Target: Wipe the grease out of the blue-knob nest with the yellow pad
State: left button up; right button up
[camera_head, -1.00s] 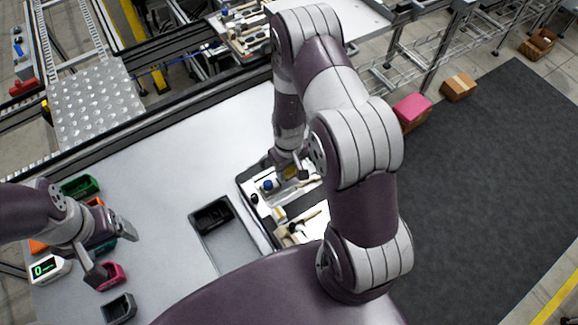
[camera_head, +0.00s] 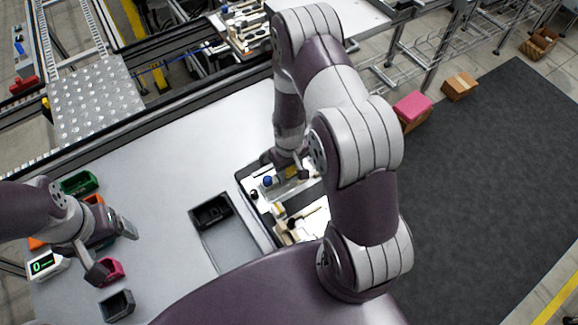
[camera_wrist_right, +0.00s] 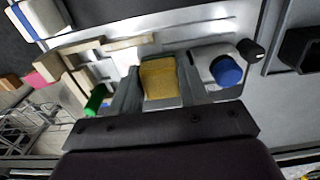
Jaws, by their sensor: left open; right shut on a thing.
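The yellow pad (camera_wrist_right: 160,80) is held between the fingers of my right gripper (camera_wrist_right: 156,92). In the head view the right gripper (camera_head: 286,172) is low over the pallet fixture (camera_head: 246,190), mostly behind my own arm. The blue knob (camera_wrist_right: 227,70) is beside the gripper, to the right of the pad in the wrist view. It also shows in the head view (camera_head: 267,181). The pad and fingers hide much of the nest surface, and I cannot make out grease. My left gripper (camera_head: 112,250) is open and empty over the left of the table.
A black knob (camera_wrist_right: 253,50) stands beyond the blue one. A green part (camera_wrist_right: 96,100) is left of the gripper. A recessed tray with a black bin (camera_head: 212,214) lies left of the fixture. The table middle is clear.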

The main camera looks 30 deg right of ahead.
aim_at(308, 166)
jog(key=shift+f, duration=0.3)
jog(key=shift+f+b, duration=0.5)
jog(key=shift+d, duration=0.1)
jog(key=shift+w+d+r, duration=0.15)
jog(key=shift+d, duration=1.4)
jog(key=shift+w+d, duration=0.1)
jog(key=shift+d, duration=1.6)
jog(key=shift+a+r+p, duration=0.1)
jog(key=shift+a+p, duration=0.2)
jog(key=shift+a, duration=1.3)
jog(key=shift+s+a+f, duration=0.1)
jog(key=shift+s+a, duration=0.05)
jog(key=shift+a, duration=0.75)
jog(key=shift+s+a+f, duration=0.1)
jog(key=shift+a, duration=0.8)
